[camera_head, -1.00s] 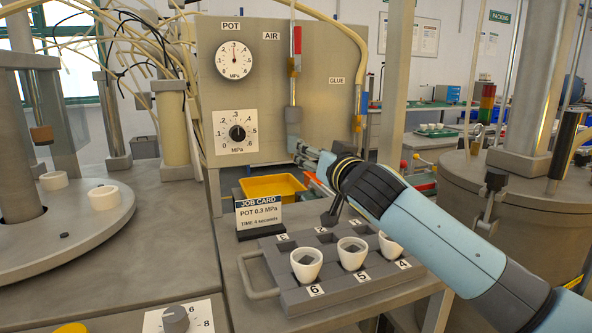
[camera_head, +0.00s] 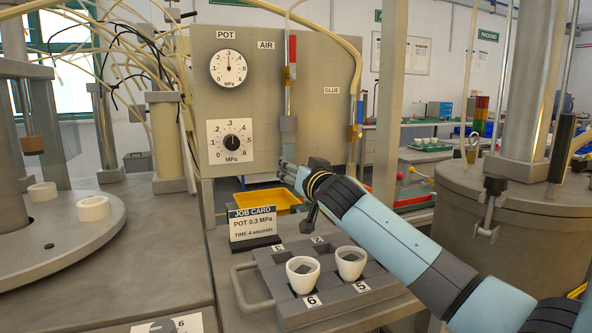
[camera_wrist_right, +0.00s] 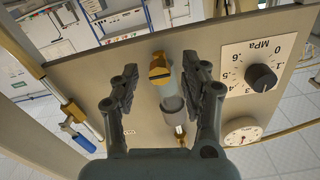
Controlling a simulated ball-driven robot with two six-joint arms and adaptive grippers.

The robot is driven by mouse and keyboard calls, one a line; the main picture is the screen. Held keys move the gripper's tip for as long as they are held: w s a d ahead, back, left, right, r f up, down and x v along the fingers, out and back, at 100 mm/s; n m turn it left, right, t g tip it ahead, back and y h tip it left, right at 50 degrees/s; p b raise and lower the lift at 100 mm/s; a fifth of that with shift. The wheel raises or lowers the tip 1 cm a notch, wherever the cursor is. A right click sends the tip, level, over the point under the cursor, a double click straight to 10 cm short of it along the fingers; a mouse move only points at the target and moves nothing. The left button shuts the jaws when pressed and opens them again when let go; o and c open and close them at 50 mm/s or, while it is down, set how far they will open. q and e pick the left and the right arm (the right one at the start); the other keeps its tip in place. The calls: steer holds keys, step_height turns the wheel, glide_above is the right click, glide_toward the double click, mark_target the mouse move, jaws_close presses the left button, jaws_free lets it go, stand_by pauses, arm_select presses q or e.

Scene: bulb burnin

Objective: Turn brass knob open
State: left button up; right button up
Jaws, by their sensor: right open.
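The brass knob (camera_wrist_right: 160,72) shows in the right wrist view as a brass piece at the end of the air line's grey fitting (camera_wrist_right: 172,103). My right gripper (camera_wrist_right: 165,82) is open, with one finger on each side of the knob and a gap visible at both sides. In the head view the same gripper (camera_head: 286,172) is just below the grey fitting (camera_head: 288,125) under the AIR label, and the knob is hidden there. My left gripper is out of view.
A panel (camera_head: 262,95) with gauge and black dial (camera_head: 232,143) stands behind. A glue line (camera_head: 354,110) runs down to the right. A yellow bin (camera_head: 275,201), a job card (camera_head: 252,225) and a rack with white cups (camera_head: 303,274) sit below my right arm.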

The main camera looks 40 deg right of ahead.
steer(key=shift+c, duration=0.7)
jaws_close()
